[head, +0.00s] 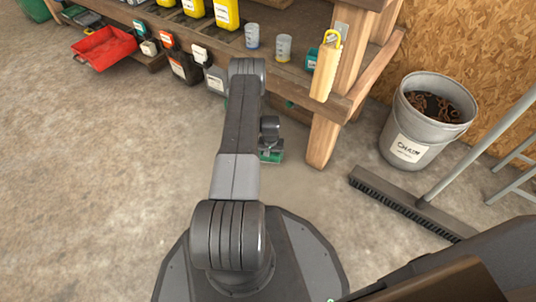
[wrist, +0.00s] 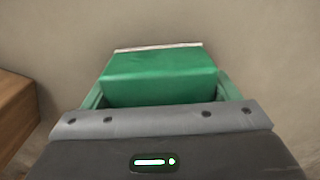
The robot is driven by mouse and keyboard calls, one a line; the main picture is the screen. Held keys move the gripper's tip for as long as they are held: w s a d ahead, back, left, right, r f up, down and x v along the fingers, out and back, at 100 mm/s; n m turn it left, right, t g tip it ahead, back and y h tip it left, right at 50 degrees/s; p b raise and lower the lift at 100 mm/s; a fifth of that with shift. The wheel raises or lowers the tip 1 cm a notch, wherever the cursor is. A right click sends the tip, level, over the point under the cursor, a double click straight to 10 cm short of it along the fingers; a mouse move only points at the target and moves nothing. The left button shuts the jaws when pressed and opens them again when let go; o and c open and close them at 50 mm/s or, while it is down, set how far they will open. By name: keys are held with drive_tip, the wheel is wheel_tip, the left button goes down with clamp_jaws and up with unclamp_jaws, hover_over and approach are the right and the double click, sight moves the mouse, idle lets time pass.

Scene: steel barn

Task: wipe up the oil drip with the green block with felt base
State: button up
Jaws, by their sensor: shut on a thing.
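The green block (wrist: 160,76) fills the middle of the wrist view, with a thin pale strip along its far edge. My gripper (wrist: 161,90) is shut on it, with one green finger at each side. In the head view a small green part (head: 271,156) shows beside my arm, low by the bench leg; I cannot tell whether it is block or finger. My arm hides most of the gripper there. I see no oil drip in either view. A plain beige surface lies beyond the block in the wrist view; whether the block touches it is unclear.
A wooden bench leg (head: 322,141) stands just right of the gripper. A red tray (head: 104,48) is at the left. A chain bucket (head: 425,120) and broom (head: 410,204) are right. Floor at left is clear.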

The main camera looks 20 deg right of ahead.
drive_tip(key=shift+s+d, duration=0.15)
drive_tip(key=shift+s, duration=0.05)
drive_tip(key=shift+s+a+f+p, duration=0.1)
drive_tip(key=shift+s+a+p, duration=0.05)
drive_tip(key=shift+s+a, duration=0.8)
drive_tip(key=shift+s+a+f+p, duration=0.1)
drive_tip(key=shift+s+a, duration=0.6)
drive_tip(key=shift+a, duration=0.4)
drive_tip(key=shift+s+a+f+p, duration=0.1)
drive_tip(key=shift+s+a+p, duration=0.05)
drive_tip(key=shift+s+a, duration=0.8)
drive_tip(key=shift+s+a+r, duration=0.1)
drive_tip(key=shift+s+a, duration=0.45)
drive_tip(key=shift+a, duration=0.25)
drive_tip(key=shift+s+a, duration=0.55)
drive_tip(key=shift+a, duration=0.25)
drive_tip(key=shift+w+d+r+p, duration=0.1)
drive_tip(key=shift+r+p, duration=0.8)
drive_tip(key=shift+r, duration=0.65)
drive_tip(key=shift+w+r+p, duration=0.1)
drive_tip(key=shift+r+p, duration=0.8)
drive_tip(key=shift+r, duration=0.65)
wheel_tip(320, 180, up, 3)
drive_tip(key=shift+p, duration=0.75)
